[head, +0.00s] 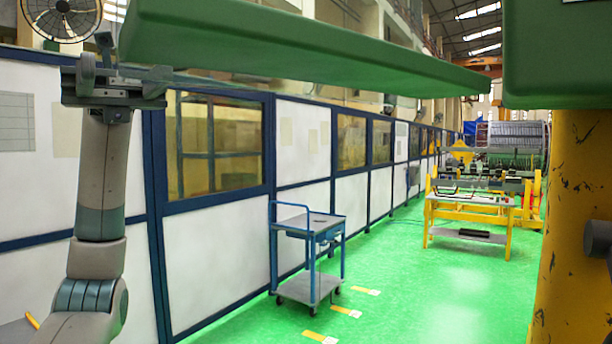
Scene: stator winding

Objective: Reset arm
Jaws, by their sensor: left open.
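My left arm rises along the left edge of the head view, nearly upright. My left gripper (97,52) is at its top, with the fingers pointing up. The gripper is open and I see nothing between the fingers. It is in front of the white and blue wall panels, below a round fan (60,12). My right gripper is not in view.
A large green beam (290,45) crosses the top, close to me. A worn yellow post (575,230) stands at the right. A blue-framed cart (310,255) stands on the green floor (420,300). A yellow-framed workbench (475,210) is further back. The middle floor is clear.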

